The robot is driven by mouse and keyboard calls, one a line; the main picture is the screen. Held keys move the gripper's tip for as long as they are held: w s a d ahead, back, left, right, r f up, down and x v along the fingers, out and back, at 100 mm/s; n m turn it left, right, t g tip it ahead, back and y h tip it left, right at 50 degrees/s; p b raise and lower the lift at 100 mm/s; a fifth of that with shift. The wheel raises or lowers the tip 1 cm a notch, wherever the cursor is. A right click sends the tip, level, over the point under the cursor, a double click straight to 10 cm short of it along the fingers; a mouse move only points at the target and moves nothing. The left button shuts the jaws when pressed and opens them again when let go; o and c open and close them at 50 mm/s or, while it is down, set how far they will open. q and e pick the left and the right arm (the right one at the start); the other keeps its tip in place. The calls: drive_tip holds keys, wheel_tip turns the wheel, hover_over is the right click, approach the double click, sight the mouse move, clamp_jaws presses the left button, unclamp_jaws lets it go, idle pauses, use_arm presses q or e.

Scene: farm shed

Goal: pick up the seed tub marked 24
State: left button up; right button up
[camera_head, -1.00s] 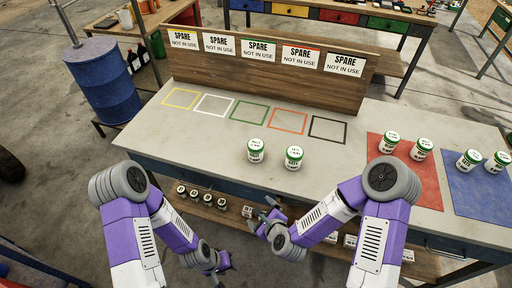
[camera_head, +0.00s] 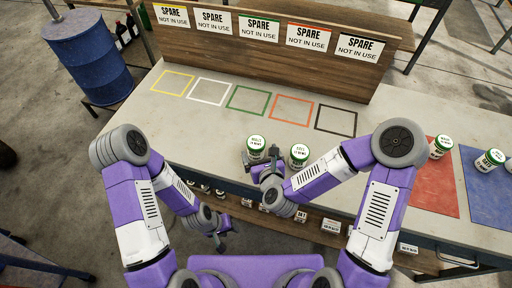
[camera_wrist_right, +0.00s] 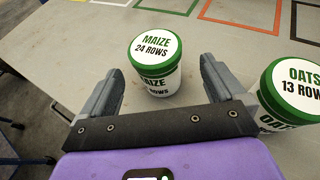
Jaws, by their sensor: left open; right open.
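The seed tub marked 24 is a white tub with a green-rimmed lid reading "MAIZE 24 ROWS" (camera_wrist_right: 157,62). It stands upright on the bench and is the left one of the middle pair in the head view (camera_head: 256,143). My right gripper (camera_head: 262,168) is open at its near side; in the right wrist view the fingers (camera_wrist_right: 158,80) point towards the tub on either side of its near part, with gaps visible. A similar tub reading "OATS 13 ROWS" (camera_wrist_right: 294,92) stands to its right, close to the right finger, also in the head view (camera_head: 299,154). My left gripper (camera_head: 220,240) is open, empty, below the bench edge.
The grey bench (camera_head: 215,120) has coloured outline squares behind the tubs, clear of objects. A wooden back board (camera_head: 270,55) carries several "SPARE NOT IN USE" signs. A red mat (camera_head: 435,190) and a blue mat (camera_head: 488,190) with tubs lie right. A shelf below holds small items.

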sight(255, 141)
drive_tip(key=shift+w+a+f+b, duration=0.15)
drive_tip(key=shift+w+f+b, duration=0.3)
drive_tip(key=shift+b, duration=0.7)
drive_tip(key=shift+w+a+f+b, duration=0.15)
drive_tip(key=shift+w+a, duration=0.1)
drive_tip(key=shift+w, duration=0.65)
drive_tip(key=shift+w+a+f+b, duration=0.1)
drive_tip(key=shift+w+a, duration=0.15)
drive_tip(key=shift+w, duration=0.6)
drive_tip(key=shift+w+a+f+b, duration=0.15)
drive_tip(key=shift+w+a, duration=0.1)
drive_tip(key=shift+w, duration=0.65)
drive_tip(key=c, duration=1.1)
